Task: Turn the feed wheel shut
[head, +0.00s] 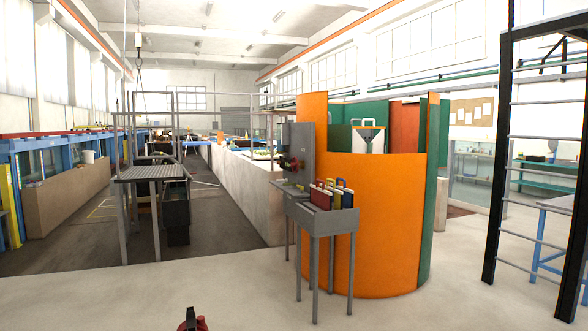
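A small red wheel (295,165) is on the grey upright panel (301,141) beside the orange curved wall, near the middle of the view. It is far off and small, and I cannot tell how far it is turned. A smaller red part (283,161) shows just left of it. Neither of my grippers can be made out, and nothing is seen touching the wheel.
A grey stand (325,222) with coloured-handled plates stands before the orange curved wall (375,220). A grey slatted table (150,173) is at left, a black ladder frame (505,150) at right. A red and black part, unclear, shows at bottom. The front floor is mostly clear.

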